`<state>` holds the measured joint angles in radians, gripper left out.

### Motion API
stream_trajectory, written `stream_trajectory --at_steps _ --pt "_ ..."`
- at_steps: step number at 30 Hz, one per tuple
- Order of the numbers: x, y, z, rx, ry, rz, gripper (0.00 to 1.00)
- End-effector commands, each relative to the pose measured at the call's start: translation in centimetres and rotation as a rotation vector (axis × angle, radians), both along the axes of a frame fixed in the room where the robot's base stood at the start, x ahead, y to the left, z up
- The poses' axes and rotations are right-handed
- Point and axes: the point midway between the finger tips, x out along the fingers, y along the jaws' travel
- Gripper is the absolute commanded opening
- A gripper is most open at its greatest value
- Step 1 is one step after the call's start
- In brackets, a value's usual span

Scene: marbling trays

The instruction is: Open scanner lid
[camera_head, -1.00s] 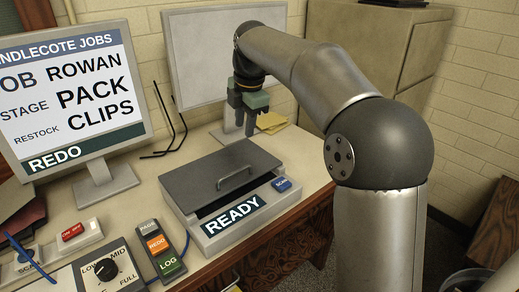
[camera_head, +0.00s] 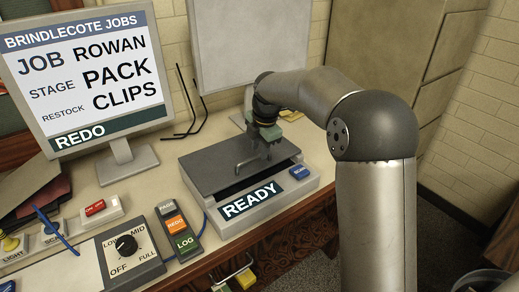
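The scanner (camera_head: 290,190) sits on the desk, a pale box with a READY display on its front and a blue SCAN button (camera_head: 299,171). Its dark grey lid (camera_head: 210,166) lies nearly flat over the top, with a dark gap along the front edge. A grey bar handle (camera_head: 247,161) stands on the lid.
A monitor (camera_head: 152,120) stands left of the scanner, and a blank pale panel (camera_head: 220,50) stands behind it. A PAGE/REDO/LOG button strip (camera_head: 180,228) and a dial box (camera_head: 145,262) lie to the front left. A cabinet (camera_head: 385,50) stands behind my arm.

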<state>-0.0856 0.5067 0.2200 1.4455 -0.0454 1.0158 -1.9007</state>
Motion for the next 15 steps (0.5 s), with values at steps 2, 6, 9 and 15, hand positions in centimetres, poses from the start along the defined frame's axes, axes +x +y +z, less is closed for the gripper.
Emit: stream_trajectory --at_steps 2,6,9,15 --pt "0.1 0.1 -0.7 0.0 0.0 0.0 0.32" --pt "0.2 0.2 -1.4 0.0 0.0 0.0 0.32" --pt "0.2 0.2 -1.5 0.0 0.0 0.0 0.32" --pt "0.2 0.2 -1.5 0.001 -0.001 0.0 0.21"
